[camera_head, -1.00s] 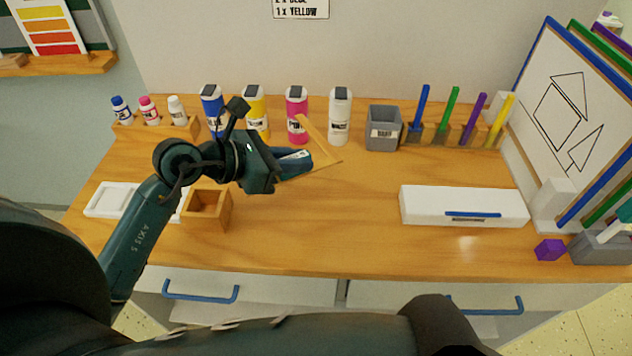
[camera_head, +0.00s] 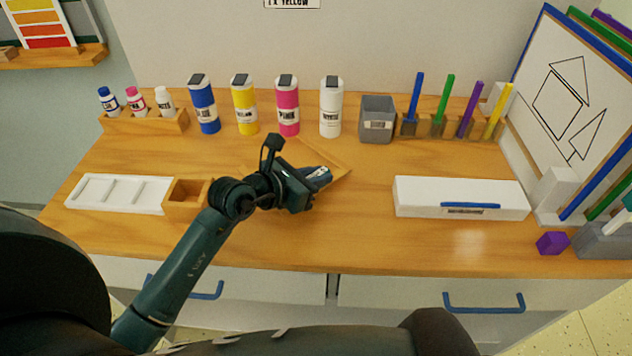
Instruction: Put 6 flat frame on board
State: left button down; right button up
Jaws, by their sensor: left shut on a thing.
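My left gripper (camera_head: 312,185) is over the middle of the wooden table and shut on a thin, light-wood flat frame (camera_head: 338,168). The frame looks triangular, its tip pointing right. The gripper hides part of it, and I cannot tell whether it touches the table. The white board (camera_head: 548,82) with a blue edge leans at the right, with a quadrilateral and two triangles outlined on it. No other flat frame is clearly visible. My right gripper is out of view.
Paint bottles (camera_head: 287,108), a grey bin (camera_head: 377,118) and upright markers (camera_head: 440,108) line the back. A white box (camera_head: 460,198) lies between gripper and board. A white tray (camera_head: 118,193) and small wooden box (camera_head: 184,199) stand left.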

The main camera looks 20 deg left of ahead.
pick_arm(q)
jog(key=shift+f, duration=0.85)
jog(key=shift+f, duration=0.1)
jog(key=c, duration=1.4)
grip_release()
jog(key=shift+o, duration=0.2)
